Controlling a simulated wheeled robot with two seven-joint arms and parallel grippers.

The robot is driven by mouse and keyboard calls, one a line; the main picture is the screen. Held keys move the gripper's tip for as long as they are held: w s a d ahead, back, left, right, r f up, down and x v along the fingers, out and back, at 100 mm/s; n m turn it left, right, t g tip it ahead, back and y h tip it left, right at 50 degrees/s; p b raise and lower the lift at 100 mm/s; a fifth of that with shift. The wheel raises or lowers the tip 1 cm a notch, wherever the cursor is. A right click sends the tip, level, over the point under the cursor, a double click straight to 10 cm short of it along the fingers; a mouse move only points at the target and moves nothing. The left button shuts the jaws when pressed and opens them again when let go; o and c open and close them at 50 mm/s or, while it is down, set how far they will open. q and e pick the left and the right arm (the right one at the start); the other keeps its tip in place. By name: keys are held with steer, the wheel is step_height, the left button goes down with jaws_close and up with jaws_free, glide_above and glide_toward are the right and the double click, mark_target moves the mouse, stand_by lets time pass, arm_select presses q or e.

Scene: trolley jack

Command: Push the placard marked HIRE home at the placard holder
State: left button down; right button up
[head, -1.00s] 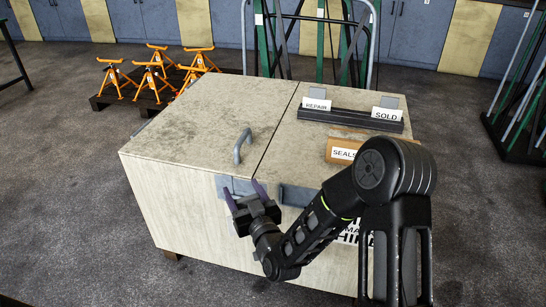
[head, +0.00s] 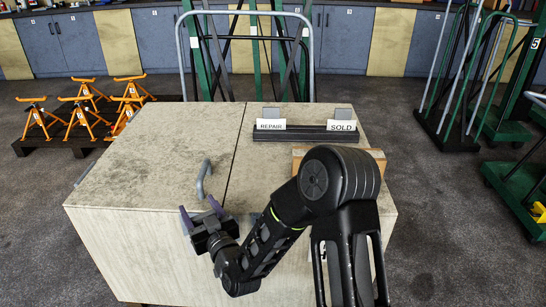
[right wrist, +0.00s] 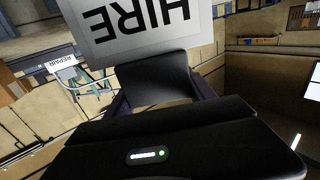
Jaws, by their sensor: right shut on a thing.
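The white placard marked HIRE (right wrist: 150,28) fills the top of the right wrist view, its lettering upside down there. A dark block (right wrist: 152,80) below it sits between the purple fingers of my right gripper (right wrist: 155,103), which is shut on the placard by that block. The dark placard holder (head: 305,136) lies at the back right of the top, apart from the gripper. My left gripper is not in view.
Placards marked REPAIR (head: 270,125) and SOLD (head: 342,126) stand at the holder, with a gap between them. A wooden box (head: 297,160) is partly hidden by my arm. The top's left half is mostly clear.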

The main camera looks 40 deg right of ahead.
steer(key=s+d+r+m+g+h+b, duration=0.1)
steer(key=d+r+m+h+b, duration=0.1)
steer(key=d, duration=0.9)
steer(key=s+d+r+m+g+h+b, duration=0.1)
steer(key=d+r+m+g+h+b, duration=0.1)
steer(key=d+r+m+h, duration=0.2)
steer(key=d+r+h, duration=0.3)
steer(key=d, duration=0.4)
steer(key=shift+s+d+r+m+g+h, duration=0.15)
steer(key=shift+s+d+m+g+h, duration=0.05)
steer(key=shift+d+m+g+h, duration=0.1)
steer(key=shift+a, duration=0.1)
steer(key=shift+f+b, duration=2.7)
steer(key=shift+f, duration=0.2)
steer(key=shift+f+b, duration=2.35)
steer(key=shift+f, duration=0.1)
steer(key=shift+f+b, duration=1.9)
steer(key=shift+f, duration=0.25)
